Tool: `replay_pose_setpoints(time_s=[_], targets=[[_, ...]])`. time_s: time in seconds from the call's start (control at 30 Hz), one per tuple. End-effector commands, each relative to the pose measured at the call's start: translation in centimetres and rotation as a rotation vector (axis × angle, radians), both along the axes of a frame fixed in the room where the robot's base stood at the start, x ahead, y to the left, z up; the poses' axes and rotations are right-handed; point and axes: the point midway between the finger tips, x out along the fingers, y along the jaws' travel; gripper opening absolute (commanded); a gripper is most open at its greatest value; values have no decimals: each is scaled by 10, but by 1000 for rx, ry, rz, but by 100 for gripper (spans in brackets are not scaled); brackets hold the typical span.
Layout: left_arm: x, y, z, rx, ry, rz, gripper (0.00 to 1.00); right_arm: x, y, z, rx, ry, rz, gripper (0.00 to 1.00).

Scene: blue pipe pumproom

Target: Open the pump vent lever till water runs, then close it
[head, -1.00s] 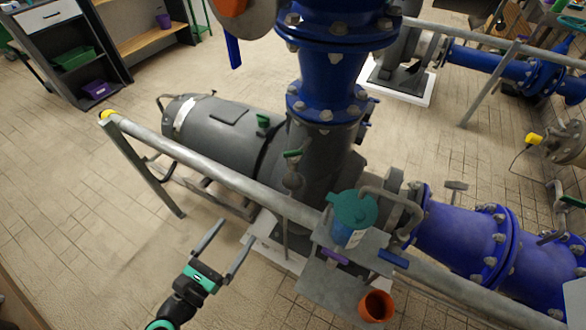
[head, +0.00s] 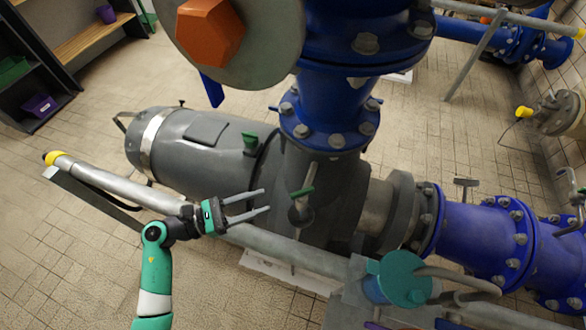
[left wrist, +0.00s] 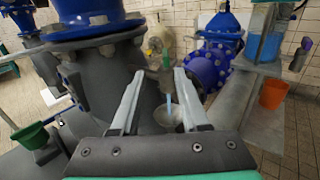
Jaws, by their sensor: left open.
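The vent lever (head: 302,191) has a green handle. It sits on a small fitting on the dark grey pump body (head: 335,200), below the blue vertical pipe. A small grey cup (head: 297,215) is under it. In the left wrist view the green handle (left wrist: 166,62) is beyond the fingertips, and the grey cup (left wrist: 168,116) shows between the fingers. A thin pale blue strip (left wrist: 169,103) stands over the cup; I cannot tell surely whether it is water. My left gripper (head: 265,200) is open and empty, left of the lever and apart from it. My right gripper is not in view.
A grey railing (head: 240,236) runs across in front of the pump, under my left arm. A teal-lidded container (head: 402,278) stands at lower right. A green funnel-shaped part (head: 250,141) is on the pump. A large disc with an orange hexagonal part (head: 210,32) hangs above.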

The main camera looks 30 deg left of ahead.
Motion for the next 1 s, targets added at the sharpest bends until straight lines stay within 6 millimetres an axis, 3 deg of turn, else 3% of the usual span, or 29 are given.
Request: replay_pose_setpoints(time_s=[0.23,0.7,1.0], targets=[[7,-2,0,4,-3,6,45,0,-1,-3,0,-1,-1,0],[76,-65,-2,3,-3,5,45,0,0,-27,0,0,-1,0],[88,-74,1,2,-2,10,45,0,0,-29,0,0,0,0]])
